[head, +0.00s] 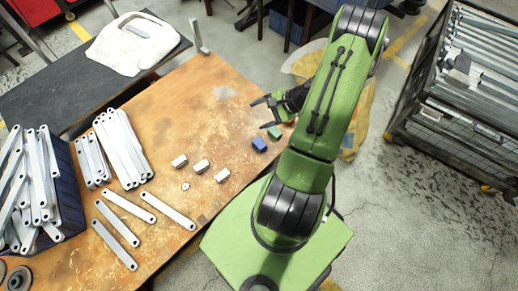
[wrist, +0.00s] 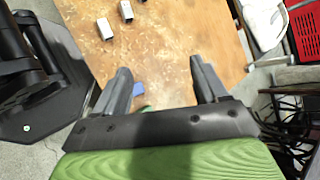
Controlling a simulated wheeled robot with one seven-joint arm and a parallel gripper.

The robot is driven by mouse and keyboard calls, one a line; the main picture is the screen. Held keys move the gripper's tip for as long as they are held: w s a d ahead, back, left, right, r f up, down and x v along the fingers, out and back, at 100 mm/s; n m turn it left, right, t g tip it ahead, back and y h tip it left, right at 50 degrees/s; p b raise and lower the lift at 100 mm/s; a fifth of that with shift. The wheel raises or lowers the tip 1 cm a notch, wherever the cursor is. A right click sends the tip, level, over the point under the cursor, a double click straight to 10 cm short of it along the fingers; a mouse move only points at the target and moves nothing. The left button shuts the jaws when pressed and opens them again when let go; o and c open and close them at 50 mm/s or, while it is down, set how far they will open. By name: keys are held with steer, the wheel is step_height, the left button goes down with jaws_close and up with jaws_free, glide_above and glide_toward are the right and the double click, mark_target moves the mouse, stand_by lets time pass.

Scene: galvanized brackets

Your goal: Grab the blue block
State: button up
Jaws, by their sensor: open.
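The blue block (head: 259,145) lies on the worn wooden table near its right edge. In the wrist view the blue block (wrist: 139,88) shows just right of the left finger, with part of it possibly hidden. My gripper (head: 262,113) is open and empty, above the table's right edge and beyond the blue block in the head view. In the wrist view my gripper (wrist: 160,67) has its two fingers wide apart. A green block (head: 274,132) sits beside the blue one, close to my gripper; it is mostly hidden in the wrist view (wrist: 146,108).
Several small metal blocks (head: 201,166) lie left of the blue block on the table (head: 190,110). Long flat brackets (head: 122,200) and a dark blue bin (head: 66,185) fill the left side. A wire crate (head: 420,120) of metal bars stands right. Table around the blue block is mostly clear.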

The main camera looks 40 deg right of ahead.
steer(key=s+d+f+m+t+h+b, duration=0.1)
steer(key=s+f+m+t, duration=0.1)
steer(key=f+m, duration=0.3)
steer(key=s+d+f+m+t+b, duration=0.1)
steer(key=s+f+m+b, duration=0.1)
steer(key=f, duration=0.6)
steer(key=m+t+h+b, duration=0.3)
steer(key=m+h, duration=0.3)
steer(key=m, duration=0.5)
glide_toward(260, 144)
steer(key=shift+n, duration=0.3)
steer(key=b+x, duration=0.3)
steer(key=x, duration=0.3)
steer(key=shift+w+a+f, duration=0.1)
steer(key=shift+w+f, duration=0.1)
steer(key=shift+w, duration=0.1)
steer(key=b+x, duration=0.2)
steer(key=x, duration=0.3)
steer(key=shift+f, duration=0.1)
steer(key=shift+w, duration=0.4)
steer(key=c, duration=1.2)
